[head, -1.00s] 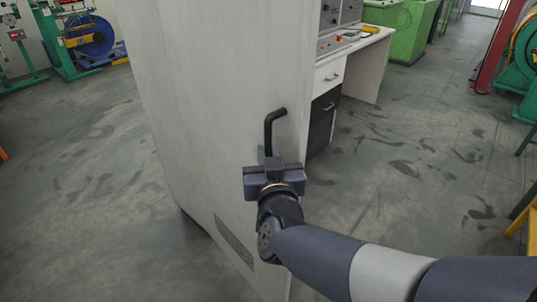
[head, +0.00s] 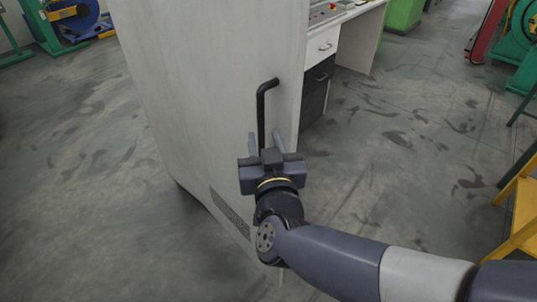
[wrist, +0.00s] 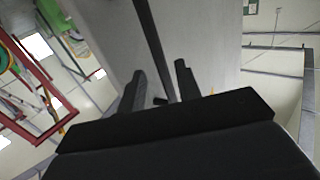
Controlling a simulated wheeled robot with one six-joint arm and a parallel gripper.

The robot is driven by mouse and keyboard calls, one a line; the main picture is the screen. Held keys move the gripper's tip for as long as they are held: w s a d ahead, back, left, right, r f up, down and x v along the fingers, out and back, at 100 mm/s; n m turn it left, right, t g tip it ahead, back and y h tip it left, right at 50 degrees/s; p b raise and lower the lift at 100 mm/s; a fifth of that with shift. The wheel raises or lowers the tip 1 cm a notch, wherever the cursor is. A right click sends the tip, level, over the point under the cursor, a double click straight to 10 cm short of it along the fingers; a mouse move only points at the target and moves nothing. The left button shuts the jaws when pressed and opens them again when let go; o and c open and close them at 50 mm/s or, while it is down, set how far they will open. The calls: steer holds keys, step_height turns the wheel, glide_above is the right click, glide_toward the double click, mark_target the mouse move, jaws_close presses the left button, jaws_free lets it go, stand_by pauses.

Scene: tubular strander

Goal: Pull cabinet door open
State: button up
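The cabinet (head: 200,90) is tall and pale grey and stands at the centre of the head view. Its door looks closed. A black bar handle (head: 261,108) with a bent top runs down its face near the right edge. My gripper (head: 265,143) is at the handle's lower part. Its two fingers are spread, one on each side of the bar. In the wrist view the handle (wrist: 150,40) passes between the open fingertips (wrist: 160,78), with gaps on both sides. Whether the fingers touch the door is unclear. The handle's lower end is partly hidden by my gripper.
A white desk with a drawer (head: 322,44) and a dark cupboard stands just behind the cabinet on the right. A yellow frame (head: 520,215) is at the right edge. Green and blue machinery (head: 75,20) is far left. Grey floor is clear on both sides.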

mark_target(262, 129)
steer(key=shift+s+d+p, duration=0.2)
steer(key=shift+s+p, duration=0.35)
steer(key=shift+s, duration=2.15)
steer(key=shift+w, duration=0.15)
steer(key=shift+w+a+b, duration=0.2)
steer(key=shift+w+b, duration=0.35)
steer(key=shift+w, duration=2.1)
steer(key=shift+w+a+b, duration=0.15)
steer(key=shift+w+b, duration=0.35)
steer(key=shift+w, duration=2.1)
